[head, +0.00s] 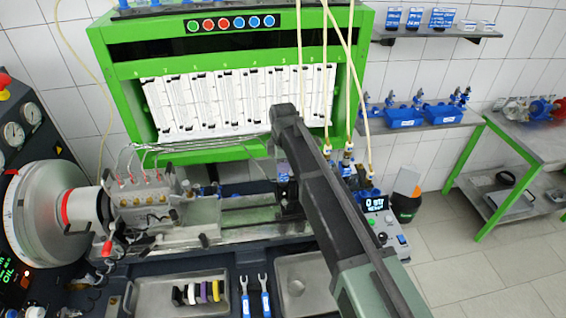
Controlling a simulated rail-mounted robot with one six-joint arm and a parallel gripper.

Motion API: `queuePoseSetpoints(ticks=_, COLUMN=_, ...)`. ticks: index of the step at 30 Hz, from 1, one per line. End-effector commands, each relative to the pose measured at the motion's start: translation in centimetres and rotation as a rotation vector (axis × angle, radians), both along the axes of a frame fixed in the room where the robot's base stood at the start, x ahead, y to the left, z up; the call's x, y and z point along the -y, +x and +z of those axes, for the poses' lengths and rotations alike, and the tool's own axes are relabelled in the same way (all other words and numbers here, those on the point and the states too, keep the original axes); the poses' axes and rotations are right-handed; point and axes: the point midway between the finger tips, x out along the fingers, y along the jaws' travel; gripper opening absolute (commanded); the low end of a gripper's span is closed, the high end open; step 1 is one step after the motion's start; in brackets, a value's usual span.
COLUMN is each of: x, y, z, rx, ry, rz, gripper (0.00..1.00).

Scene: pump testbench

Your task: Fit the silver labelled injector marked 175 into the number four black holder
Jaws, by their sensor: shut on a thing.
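My arm reaches from the lower right up across the middle of the head view, and I cannot make out my gripper; my arm hides what lies behind it. Slim silver injectors hang on pale hoses just right of my arm, one with a blue band (347,158). Their markings are too small to read, so I cannot tell which is 175. A dark upright block (288,192) stands on the bench rails left of my arm. I cannot make out a numbered black holder.
The green test bench (108,38) with white measuring tubes stands behind. A silver pump (142,198) is at the left. A metal tray (150,298) with coloured rings, two blue-handled wrenches (255,298) and another tray (298,275) lie in front. A small display unit (378,212) stands right.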

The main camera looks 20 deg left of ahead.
Motion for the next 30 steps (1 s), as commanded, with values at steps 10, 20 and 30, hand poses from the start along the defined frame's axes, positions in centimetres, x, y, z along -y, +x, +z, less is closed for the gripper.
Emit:
queuePoseSetpoints(ticks=10, x=0.0, y=0.0, z=0.0, rx=0.0, ry=0.0, rz=0.0, gripper=0.0)
queuePoseSetpoints(ticks=20, x=0.0, y=0.0, z=-0.4, rx=0.0, ry=0.0, rz=0.0, gripper=0.0)
queuePoseSetpoints(ticks=30, x=0.0, y=0.0, z=-1.1, rx=0.0, ry=0.0, rz=0.0, gripper=0.0)
